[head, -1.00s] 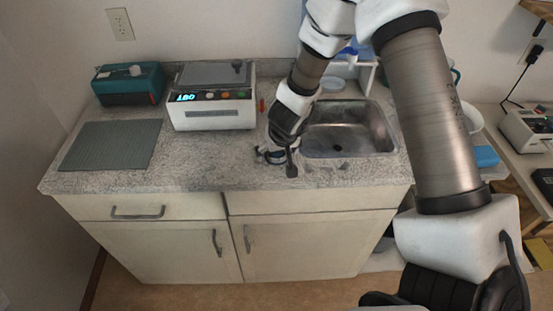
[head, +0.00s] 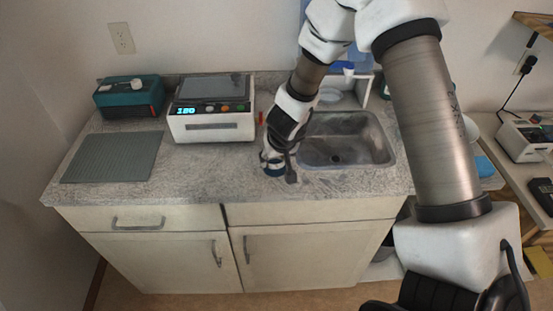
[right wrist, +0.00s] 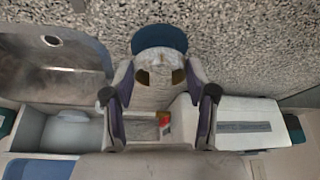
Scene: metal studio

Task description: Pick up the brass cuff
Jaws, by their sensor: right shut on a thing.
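My right gripper (head: 275,168) is low over the counter, just left of the sink's front corner. In the right wrist view its two fingers (right wrist: 160,75) are closed in on both sides of a small rounded thing, which I take for the brass cuff (right wrist: 160,40). Its end looks dark blue, with pale and brownish patches between the fingertips. In the head view only a bluish bit of it shows under the fingers. I cannot tell whether it touches the counter. My left gripper is not in view.
The steel sink (head: 345,140) is right of the gripper. A white instrument (head: 212,125) with a lit display, a teal box (head: 130,97) and a grey ribbed mat (head: 112,157) stand to the left. The speckled counter (head: 200,180) is bare in front. A small red thing (right wrist: 164,120) stands behind.

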